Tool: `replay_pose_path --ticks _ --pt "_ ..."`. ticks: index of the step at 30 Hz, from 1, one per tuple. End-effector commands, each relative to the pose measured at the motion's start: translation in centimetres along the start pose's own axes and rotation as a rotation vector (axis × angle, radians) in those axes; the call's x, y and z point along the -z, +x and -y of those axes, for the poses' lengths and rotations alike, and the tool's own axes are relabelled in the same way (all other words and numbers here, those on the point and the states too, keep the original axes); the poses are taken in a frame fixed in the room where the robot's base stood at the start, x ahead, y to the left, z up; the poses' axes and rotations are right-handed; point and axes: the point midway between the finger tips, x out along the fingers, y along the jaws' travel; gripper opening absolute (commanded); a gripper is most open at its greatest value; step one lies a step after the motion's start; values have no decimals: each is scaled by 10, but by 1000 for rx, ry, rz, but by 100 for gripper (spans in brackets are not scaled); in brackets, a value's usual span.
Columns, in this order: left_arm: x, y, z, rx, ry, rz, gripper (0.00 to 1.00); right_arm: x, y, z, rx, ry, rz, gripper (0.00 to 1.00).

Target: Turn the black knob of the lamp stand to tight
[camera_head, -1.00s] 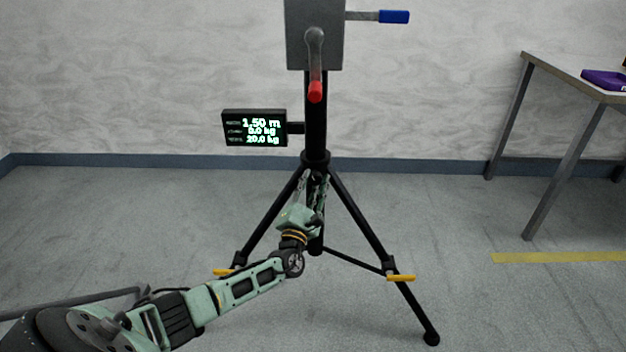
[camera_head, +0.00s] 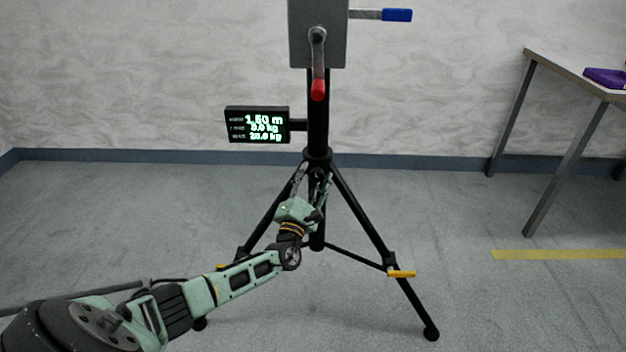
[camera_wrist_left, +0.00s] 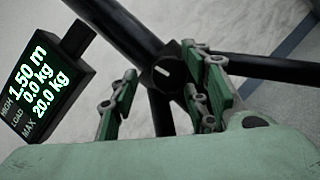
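The lamp stand (camera_head: 318,118) is a black tripod in the middle of the head view, with a grey winch box at its top. The black knob (camera_wrist_left: 167,73) has a white line on its face and sits on the stand's post in the left wrist view. In the head view I cannot make out the knob. My left gripper (camera_head: 311,178) is at the post just below the tripod collar. Its green-padded fingers (camera_wrist_left: 164,75) are open, one on either side of the knob in the left wrist view; I cannot tell whether they touch it. My right gripper is not in view.
A display (camera_head: 257,125) reading 1.50 m sticks out left of the post. A red-tipped crank (camera_head: 317,88) and a blue handle (camera_head: 397,15) are above. Yellow levers (camera_head: 401,274) sit on the legs. A table (camera_head: 580,68) stands at right. The floor around is clear.

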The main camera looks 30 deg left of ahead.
Motion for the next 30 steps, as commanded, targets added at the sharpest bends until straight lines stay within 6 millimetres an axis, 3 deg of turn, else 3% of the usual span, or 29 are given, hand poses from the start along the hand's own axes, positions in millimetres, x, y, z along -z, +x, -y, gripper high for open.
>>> replay_pose_path --ticks 14,30 --pt "1 -10 3 7 0 -1 42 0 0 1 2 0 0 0" --pt "2 -109 0 4 0 -4 42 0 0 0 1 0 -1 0"
